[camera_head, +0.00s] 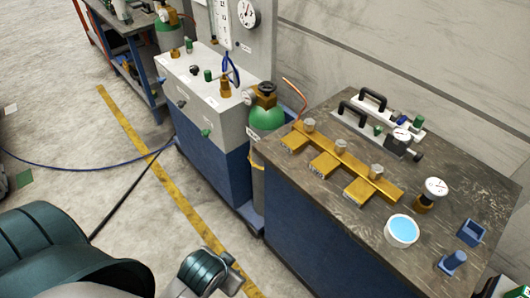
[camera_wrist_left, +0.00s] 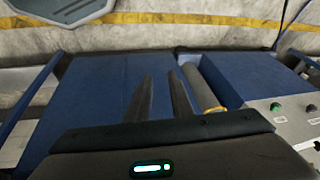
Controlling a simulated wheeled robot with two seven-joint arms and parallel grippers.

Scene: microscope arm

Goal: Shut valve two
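Valve two cannot be singled out, since no label is readable. One set of candidates is the brass manifold (camera_head: 345,163) on the dark bench, with several grey knobs; its middle knob (camera_head: 341,146) stands upright. Others are the small green and black knobs on the grey cabinet (camera_head: 205,92), including a green knob (camera_head: 206,132) on its front. My left gripper (camera_wrist_left: 162,90) shows in the left wrist view with two dark fingers apart and nothing between them. Blue cabinet sides lie beyond it, and a grey panel with a green knob (camera_wrist_left: 276,107) is at the right. My right gripper is not in view.
A green gas cylinder (camera_head: 267,116) stands between cabinet and bench. The bench (camera_head: 280,155) also holds a blue-filled bowl (camera_head: 402,231), a gauge (camera_head: 436,187) and black-handled valve blocks (camera_head: 385,125). Cables cross the floor by a yellow stripe (camera_head: 158,165); floor at left is mostly clear.

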